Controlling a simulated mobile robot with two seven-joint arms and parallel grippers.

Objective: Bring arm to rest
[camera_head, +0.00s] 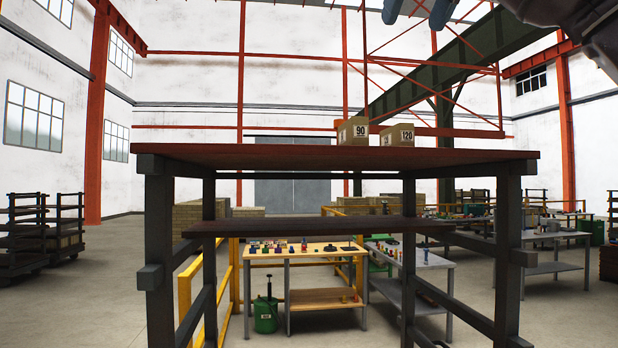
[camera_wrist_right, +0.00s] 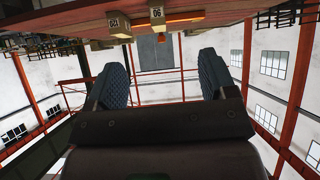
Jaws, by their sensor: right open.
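My right gripper (camera_head: 416,10) is at the top right of the head view, above the high table, with its blue fingertips partly cut off by the frame edge. In the right wrist view its two ribbed fingers (camera_wrist_right: 162,76) stand wide apart with nothing between them. That view is upside down. My left gripper is not in view.
A tall dark-framed table (camera_head: 230,153) stands ahead, carrying a box marked 90 (camera_head: 353,133) and a box marked 120 (camera_head: 400,135). Behind it are a yellow workbench (camera_head: 300,257), a green can (camera_head: 265,316) and a yellow rail (camera_head: 186,290).

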